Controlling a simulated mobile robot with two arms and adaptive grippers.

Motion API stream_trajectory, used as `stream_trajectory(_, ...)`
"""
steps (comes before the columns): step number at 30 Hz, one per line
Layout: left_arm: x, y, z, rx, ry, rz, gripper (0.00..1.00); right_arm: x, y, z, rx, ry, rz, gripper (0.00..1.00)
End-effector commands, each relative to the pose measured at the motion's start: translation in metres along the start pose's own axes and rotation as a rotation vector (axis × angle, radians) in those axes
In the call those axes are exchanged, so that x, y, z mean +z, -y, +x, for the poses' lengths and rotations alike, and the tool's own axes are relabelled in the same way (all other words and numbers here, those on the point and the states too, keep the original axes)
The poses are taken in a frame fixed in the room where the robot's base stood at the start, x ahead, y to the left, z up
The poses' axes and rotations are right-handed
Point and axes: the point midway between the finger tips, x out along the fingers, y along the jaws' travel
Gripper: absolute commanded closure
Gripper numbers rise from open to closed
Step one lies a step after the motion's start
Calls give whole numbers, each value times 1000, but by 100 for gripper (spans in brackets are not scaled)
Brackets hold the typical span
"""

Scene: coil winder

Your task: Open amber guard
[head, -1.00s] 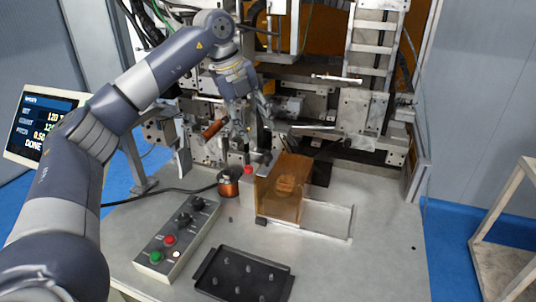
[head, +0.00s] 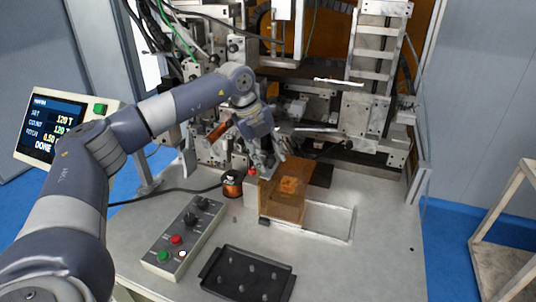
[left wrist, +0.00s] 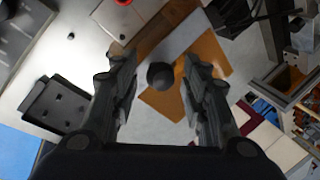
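The amber guard (head: 292,207), a see-through orange-brown cover, stands on the bench beside a pale rectangular frame. An orange part (head: 289,184) shows through it. My left gripper (head: 270,166) is above the guard's back left part, pointing down. In the left wrist view, the left gripper (left wrist: 161,92) has its two fingers wide apart. A dark round knob (left wrist: 160,75) shows between them, with a gap on each side. The amber guard (left wrist: 207,60) lies behind the knob in that view. Whether the fingers reach down to the knob's height is unclear. My right gripper is not in view.
A control box (head: 184,236) with buttons and knobs and a black pegged tray (head: 248,272) lie in front. A copper coil (head: 232,184) stands left of the guard. The winder machinery (head: 330,110) rises close behind. The bench's front right is clear.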

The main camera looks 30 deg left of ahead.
Motion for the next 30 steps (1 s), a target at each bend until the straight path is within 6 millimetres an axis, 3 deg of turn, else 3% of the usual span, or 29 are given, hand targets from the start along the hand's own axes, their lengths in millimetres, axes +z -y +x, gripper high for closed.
stream_trajectory(1, 0, 0, 0, 0, 0, 0, 76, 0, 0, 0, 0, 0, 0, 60)
stream_trajectory(4, 0, 0, 0, 0, 0, 0, 98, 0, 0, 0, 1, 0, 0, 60)
stream_trajectory(5, 0, 0, 0, 0, 0, 0, 100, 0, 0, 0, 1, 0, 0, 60)
stream_trajectory(11, -5, 4, 2, 0, -1, 3, 100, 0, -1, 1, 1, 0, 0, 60)
stream_trajectory(21, -64, 60, 22, -2, -4, 8, 100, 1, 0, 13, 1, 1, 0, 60)
stream_trajectory(30, -82, 78, 26, -2, 0, -1, 100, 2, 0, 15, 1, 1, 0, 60)
